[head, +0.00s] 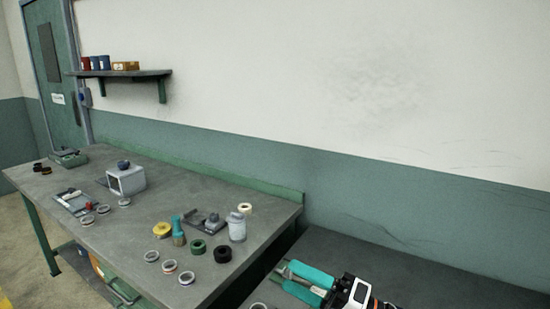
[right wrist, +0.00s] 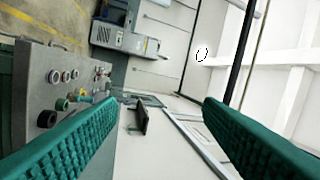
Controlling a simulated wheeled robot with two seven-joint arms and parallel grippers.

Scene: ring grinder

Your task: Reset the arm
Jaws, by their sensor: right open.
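My right gripper (head: 282,280) shows at the bottom of the head view, low on the right, over a dark grey surface. Its teal ribbed fingers point left. In the right wrist view my right gripper (right wrist: 162,100) is open, with the two teal pads wide apart and nothing between them. It is clear of the rings on the workbench. My left gripper is not in view.
A grey workbench (head: 125,226) fills the left and holds several rings, a black ring (head: 222,254), a green ring (head: 198,247), a white canister (head: 237,228) and a grey box (head: 126,179). A wall shelf (head: 120,73) hangs behind. The dark surface (head: 430,275) at right looks bare.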

